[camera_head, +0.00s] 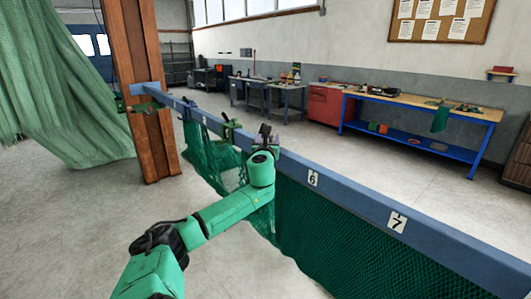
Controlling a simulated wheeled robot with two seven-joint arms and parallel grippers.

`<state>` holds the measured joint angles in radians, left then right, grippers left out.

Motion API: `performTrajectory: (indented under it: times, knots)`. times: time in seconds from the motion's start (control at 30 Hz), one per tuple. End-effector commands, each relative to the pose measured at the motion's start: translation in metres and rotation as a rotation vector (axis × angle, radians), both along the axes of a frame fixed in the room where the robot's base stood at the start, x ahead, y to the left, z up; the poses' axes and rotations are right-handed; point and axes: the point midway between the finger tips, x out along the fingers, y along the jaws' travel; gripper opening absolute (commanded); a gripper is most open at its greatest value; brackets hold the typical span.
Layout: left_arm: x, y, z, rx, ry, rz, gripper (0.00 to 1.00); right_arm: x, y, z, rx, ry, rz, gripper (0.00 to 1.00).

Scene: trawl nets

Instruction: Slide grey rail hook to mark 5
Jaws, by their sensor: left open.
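A blue rail (353,194) runs from the brown post at the left down to the lower right. Mark 6 (312,179) and mark 7 (397,222) show on its near face; no plate reading 5 can be made out. My left arm reaches up from the bottom to the rail, left of mark 6. My left gripper (265,136) is at the rail's top edge, open, its fingers small and dark. I cannot tell the grey rail hook apart from the dark parts there. My right gripper is out of view.
Dark green net (345,245) hangs below the rail, with another bunch (205,157) farther left. A rusty brown post (143,90) stands at the rail's far end. Pale green net (55,90) hangs at left. Workbenches (425,101) line the back wall. The floor at left is clear.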

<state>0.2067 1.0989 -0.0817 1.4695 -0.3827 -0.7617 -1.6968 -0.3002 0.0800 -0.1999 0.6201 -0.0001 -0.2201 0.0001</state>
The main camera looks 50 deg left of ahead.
Motion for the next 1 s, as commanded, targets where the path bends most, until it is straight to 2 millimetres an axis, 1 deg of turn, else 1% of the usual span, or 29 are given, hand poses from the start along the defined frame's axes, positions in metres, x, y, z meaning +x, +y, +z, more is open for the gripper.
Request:
performTrajectory:
  times: [0.03, 0.27, 0.4, 0.5, 0.6, 1.0]
  knots:
    - [-0.004, -0.007, -0.003, 0.004, 0.004, -0.005, 0.63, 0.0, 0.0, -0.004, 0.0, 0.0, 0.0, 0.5]
    - [-0.032, -0.038, -0.006, -0.002, 0.004, -0.008, 0.63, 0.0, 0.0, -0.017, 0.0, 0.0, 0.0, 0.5]
    - [-0.053, -0.057, -0.004, -0.003, 0.001, -0.005, 0.63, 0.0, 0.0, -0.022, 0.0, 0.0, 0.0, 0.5]
    - [-0.063, -0.067, -0.002, -0.002, 0.001, -0.003, 0.63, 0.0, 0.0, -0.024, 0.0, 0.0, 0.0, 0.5]
    - [-0.067, -0.07, -0.001, -0.001, 0.001, 0.0, 0.63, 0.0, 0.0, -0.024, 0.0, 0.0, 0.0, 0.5]
    - [-0.067, -0.07, 0.0, 0.001, 0.001, -0.001, 0.63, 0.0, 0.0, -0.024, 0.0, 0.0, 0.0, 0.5]
